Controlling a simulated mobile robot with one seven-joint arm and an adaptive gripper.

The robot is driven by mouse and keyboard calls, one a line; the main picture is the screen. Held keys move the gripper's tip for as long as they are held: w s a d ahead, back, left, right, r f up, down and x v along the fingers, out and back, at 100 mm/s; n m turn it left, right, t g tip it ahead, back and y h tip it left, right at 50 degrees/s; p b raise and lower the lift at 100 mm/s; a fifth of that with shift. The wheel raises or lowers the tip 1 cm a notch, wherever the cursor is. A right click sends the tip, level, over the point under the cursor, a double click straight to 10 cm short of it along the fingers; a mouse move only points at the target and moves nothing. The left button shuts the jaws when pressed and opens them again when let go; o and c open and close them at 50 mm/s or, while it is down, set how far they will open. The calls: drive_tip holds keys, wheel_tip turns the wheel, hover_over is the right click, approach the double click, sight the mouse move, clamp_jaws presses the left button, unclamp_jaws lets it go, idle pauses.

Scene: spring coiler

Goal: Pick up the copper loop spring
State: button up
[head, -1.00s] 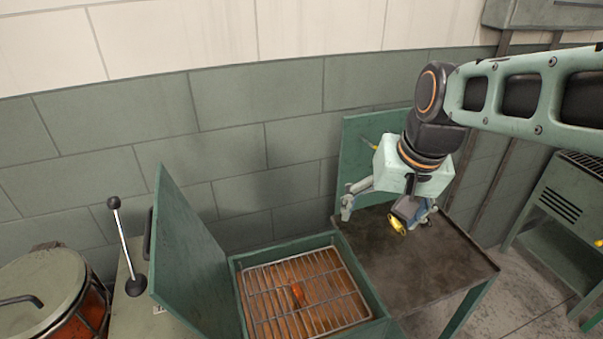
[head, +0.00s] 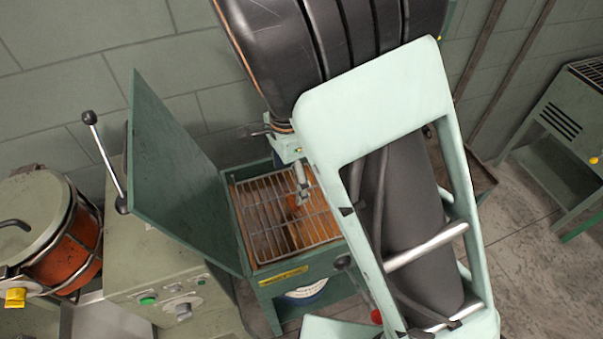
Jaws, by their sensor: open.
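The copper loop spring (head: 293,204) appears as a small orange shape on the wire rack (head: 262,222) inside the open green box (head: 246,262). A finger partly covers it in this view, so its full shape is hard to make out. My gripper (head: 280,164) is over the back part of the box, with its fingers spread and nothing seen between them. One finger points down close to the spring. I cannot tell whether it touches it. My arm hides the right side of the box.
The box's green lid (head: 165,175) stands open on the left. A control cabinet (head: 165,285) with a black-knobbed lever (head: 105,155) stands beside it. An orange drum (head: 72,255) is at far left. A green cabinet (head: 560,135) stands far right, past open floor.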

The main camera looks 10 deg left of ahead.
sight(293, 202)
wheel_tip(293, 202, down, 3)
drive_tip(key=shift+f, duration=0.1)
drive_tip(key=shift+w+d+f, duration=0.1)
drive_tip(key=shift+d+f, duration=0.05)
drive_tip(key=shift+f, duration=1.15)
drive_tip(key=shift+d+f, duration=0.1)
drive_tip(key=shift+f, duration=1.15)
drive_tip(key=c, duration=2.1)
drive_tip(key=shift+o, duration=0.2)
